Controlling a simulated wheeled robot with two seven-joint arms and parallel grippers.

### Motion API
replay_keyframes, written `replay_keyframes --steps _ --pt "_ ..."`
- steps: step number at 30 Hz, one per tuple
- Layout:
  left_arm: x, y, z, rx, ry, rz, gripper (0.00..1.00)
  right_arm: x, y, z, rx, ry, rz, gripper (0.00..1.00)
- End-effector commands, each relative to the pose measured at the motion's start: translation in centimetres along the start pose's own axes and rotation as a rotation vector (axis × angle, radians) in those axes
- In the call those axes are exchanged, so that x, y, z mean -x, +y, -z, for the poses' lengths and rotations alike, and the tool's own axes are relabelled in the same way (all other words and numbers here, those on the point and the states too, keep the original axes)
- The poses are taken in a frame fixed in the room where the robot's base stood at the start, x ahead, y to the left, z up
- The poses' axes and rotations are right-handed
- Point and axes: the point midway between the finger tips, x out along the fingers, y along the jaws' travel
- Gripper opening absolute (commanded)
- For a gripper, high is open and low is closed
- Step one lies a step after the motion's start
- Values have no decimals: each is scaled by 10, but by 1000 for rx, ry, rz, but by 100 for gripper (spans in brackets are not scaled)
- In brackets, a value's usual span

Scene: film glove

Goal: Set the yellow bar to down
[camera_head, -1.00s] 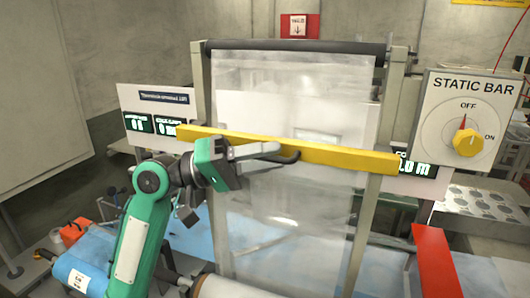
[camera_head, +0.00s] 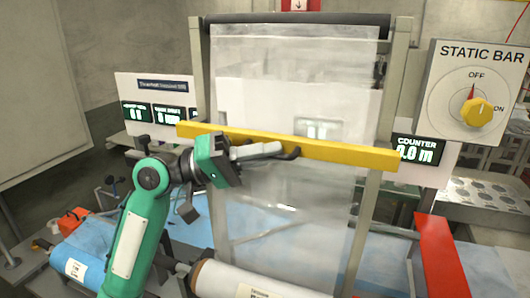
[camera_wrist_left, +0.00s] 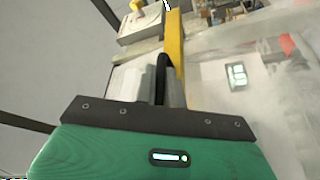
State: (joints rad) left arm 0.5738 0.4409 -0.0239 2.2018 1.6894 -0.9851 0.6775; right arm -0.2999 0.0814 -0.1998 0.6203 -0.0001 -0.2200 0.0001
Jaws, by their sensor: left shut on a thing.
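The yellow bar (camera_head: 340,153) lies across the front of the upright film frame in the head view, sloping slightly down to the right. A dark handle (camera_head: 291,155) is on its front near the middle. My left gripper (camera_head: 275,150) reaches in from the left and is shut on the handle. In the left wrist view the yellow bar (camera_wrist_left: 174,45) runs away from the gripper, and the dark handle (camera_wrist_left: 162,75) sits between the fingers. The fingers hide part of the handle. My right gripper is not in view.
Clear film (camera_head: 290,90) hangs in the frame behind the bar, below a dark roller (camera_head: 300,25). A white roll (camera_head: 240,280) lies low in front. A static bar panel (camera_head: 475,95) with a yellow knob and a red block (camera_head: 438,255) stand at right.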

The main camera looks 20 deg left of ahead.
Motion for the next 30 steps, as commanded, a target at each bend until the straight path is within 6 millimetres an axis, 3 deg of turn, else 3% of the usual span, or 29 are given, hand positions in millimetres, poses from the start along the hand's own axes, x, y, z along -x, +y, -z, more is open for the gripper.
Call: replay_keyframes --steps 1,12,24,25,28,30 --pt "3 -13 -7 1 -1 3 0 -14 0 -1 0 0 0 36" --pt "13 -53 -31 1 -1 3 0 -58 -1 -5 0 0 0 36" --pt "13 -57 -34 5 -5 5 0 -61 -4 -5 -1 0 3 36" --pt "13 -57 -34 5 -6 5 13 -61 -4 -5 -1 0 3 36" --pt "13 -57 -34 5 -5 5 32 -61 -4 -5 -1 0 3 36" --pt "13 -57 -34 4 -4 4 33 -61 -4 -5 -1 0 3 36"
